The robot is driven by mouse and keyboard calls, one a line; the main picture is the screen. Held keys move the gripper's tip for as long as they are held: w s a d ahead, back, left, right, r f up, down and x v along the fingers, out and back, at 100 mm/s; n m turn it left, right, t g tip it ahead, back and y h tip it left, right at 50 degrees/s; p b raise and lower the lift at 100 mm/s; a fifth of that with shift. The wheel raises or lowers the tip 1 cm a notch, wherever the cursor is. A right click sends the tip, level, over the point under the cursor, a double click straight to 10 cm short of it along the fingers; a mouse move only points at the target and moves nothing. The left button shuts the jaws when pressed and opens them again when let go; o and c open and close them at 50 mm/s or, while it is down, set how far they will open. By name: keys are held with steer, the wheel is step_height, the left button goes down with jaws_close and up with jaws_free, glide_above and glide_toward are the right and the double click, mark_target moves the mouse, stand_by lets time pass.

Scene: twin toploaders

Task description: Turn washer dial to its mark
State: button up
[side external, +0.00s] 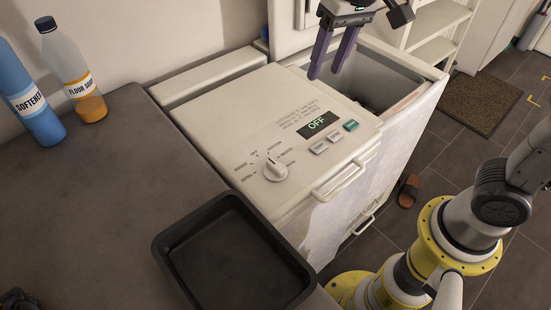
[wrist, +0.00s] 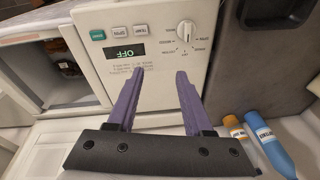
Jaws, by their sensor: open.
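The washer dial (side external: 275,169) is a white round knob with a ridge, set in a ring of printed labels on the washer's top panel (side external: 225,110). In the wrist view the dial (wrist: 186,28) is at the upper right, beyond my fingertips. A small display (side external: 318,124) on the panel reads OFF. My gripper (side external: 333,55) has two purple fingers, open and empty, above the panel's far right, near the open compartment. In the wrist view the open fingers (wrist: 159,72) point toward the panel, apart from the dial. The exact pointer direction is too small to tell.
A dark tray (side external: 215,265) lies on the grey counter left of the washer. A blue softener bottle (side external: 30,95) and a floor soap bottle (side external: 78,75) stand at the counter's back. An open compartment (side external: 425,78) adjoins the panel. White and green buttons (side external: 351,125) sit near the display.

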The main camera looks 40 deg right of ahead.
steer(key=w+a+f+n+g, duration=0.1)
steer(key=w+a+f, duration=0.2)
steer(key=a+f, duration=0.15)
steer(key=n+g, duration=0.1)
glide_toward(275, 165)
steer(key=shift+h, duration=0.3)
steer(key=f, duration=0.8)
steer(key=shift+w+a+f, duration=0.1)
steer(key=shift+a+f, duration=0.1)
steer(key=shift+f, duration=0.15)
jaws_close()
